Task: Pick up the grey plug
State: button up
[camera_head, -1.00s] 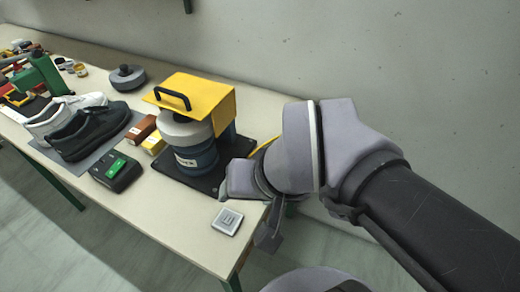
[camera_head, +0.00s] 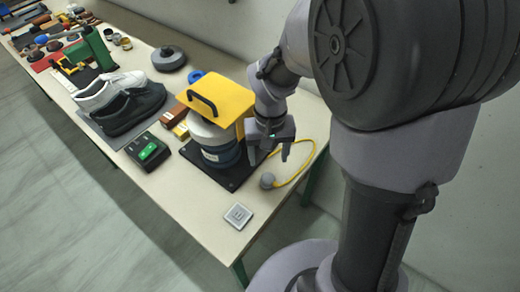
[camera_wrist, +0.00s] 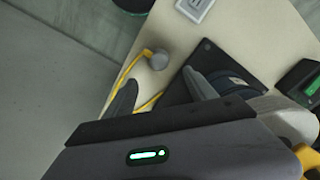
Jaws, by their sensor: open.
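The grey plug (camera_head: 267,181) is a small rounded piece at the end of a yellow cord (camera_head: 301,168). It lies on the table to the right of the black base plate. In the wrist view the plug (camera_wrist: 158,60) is ahead of the fingers, between their lines, with the cord running off to its left. My gripper (camera_head: 268,163) is open and empty, above the table just behind the plug. In the wrist view its two fingers (camera_wrist: 160,88) are spread wide and do not touch the plug.
A square grey socket plate (camera_head: 238,216) lies near the front edge. The yellow-topped machine (camera_head: 222,103) stands on its black base plate (camera_head: 232,184) close left of my gripper. Shoes (camera_head: 130,110) and a black box with green display (camera_head: 149,151) are further left.

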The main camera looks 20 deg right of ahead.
jog(key=b, duration=0.2)
send_over(268, 177)
jog(key=f, duration=0.5)
jog(key=shift+w+f, duration=0.2)
notch_tip(268, 177, down, 5)
jog(key=b, duration=0.2)
jog(key=shift+s+f+b, duration=0.15)
jog(key=shift+f+b, duration=0.05)
jog(key=shift+b, duration=0.15)
jog(key=shift+r, duration=0.15)
jog(key=shift+c, duration=0.9)
grip_shut()
jog(key=shift+r, duration=0.15)
